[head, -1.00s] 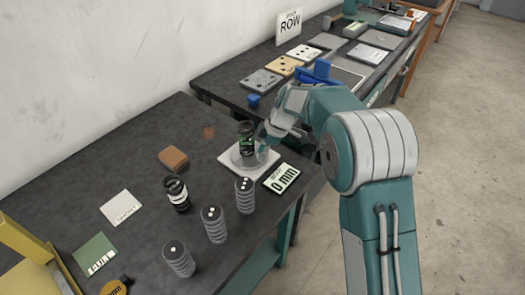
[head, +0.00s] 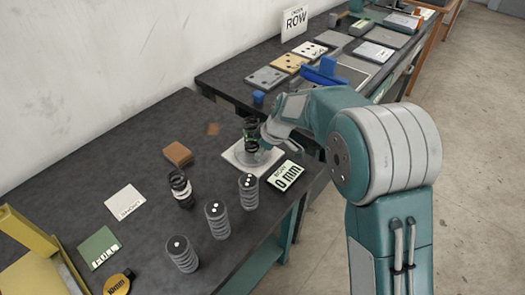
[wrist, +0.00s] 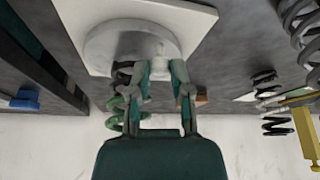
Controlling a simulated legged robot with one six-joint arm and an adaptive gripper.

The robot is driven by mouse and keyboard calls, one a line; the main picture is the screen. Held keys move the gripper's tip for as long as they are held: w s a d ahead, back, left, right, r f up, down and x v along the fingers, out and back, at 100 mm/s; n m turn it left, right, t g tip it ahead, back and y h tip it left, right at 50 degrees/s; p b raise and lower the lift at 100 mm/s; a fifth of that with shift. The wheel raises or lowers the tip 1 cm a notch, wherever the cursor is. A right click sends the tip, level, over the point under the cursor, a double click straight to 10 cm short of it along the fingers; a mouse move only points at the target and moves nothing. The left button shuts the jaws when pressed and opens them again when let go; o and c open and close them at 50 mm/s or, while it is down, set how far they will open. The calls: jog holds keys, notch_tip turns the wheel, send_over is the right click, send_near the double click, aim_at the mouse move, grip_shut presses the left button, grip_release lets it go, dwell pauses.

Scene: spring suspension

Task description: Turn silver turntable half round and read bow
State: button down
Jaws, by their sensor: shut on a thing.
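The silver turntable (head: 238,153) is a round disc on a white square base plate (head: 240,168). It also shows in the wrist view (wrist: 105,45). A black and green coil spring (head: 250,130) stands upright on it; in the wrist view its green coils (wrist: 115,112) are partly behind my fingers. My gripper (wrist: 160,72) is shut on a small pale peg (wrist: 160,48) at the disc's edge. In the head view my gripper (head: 264,143) is at the disc's right side, and the peg is hidden. A display card (head: 287,174) right of the plate reads "0 mm", with a smaller word above, apparently "BOW".
Several grey coil springs with white dots (head: 216,218) stand in front of the turntable. A black and white spring (head: 181,188) and a brown block (head: 178,154) are to its left. A second bench behind holds dotted plates (head: 288,62) and a "ROW" sign (head: 295,20).

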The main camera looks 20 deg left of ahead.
aim_at(247, 159)
jog(key=shift+s+a+m+t, duration=0.2)
jog(key=shift+a+m+t, duration=0.15)
jog(key=shift+m, duration=0.5)
jog(key=shift+s+a+m+t, duration=0.2)
jog(key=shift+a+m+t, duration=0.15)
jog(key=shift+m, duration=0.5)
jog(key=shift+s+a+m+t+h, duration=0.1)
jog(key=shift+a+m+t+h, duration=0.2)
jog(key=shift+m, duration=0.5)
jog(key=shift+s+a+m+t+h, duration=0.15)
jog(key=shift+a+m, duration=0.25)
jog(key=shift+m, duration=0.7)
jog(key=c, duration=0.5)
grip_release()
jog(key=shift+c, duration=0.2)
jog(key=shift+h, duration=0.25)
jog(key=shift+r, duration=0.1)
jog(key=v, duration=1.1)
jog(key=shift+r, duration=0.2)
jog(key=shift+s+d, duration=0.1)
jog(key=shift+s, duration=0.1)
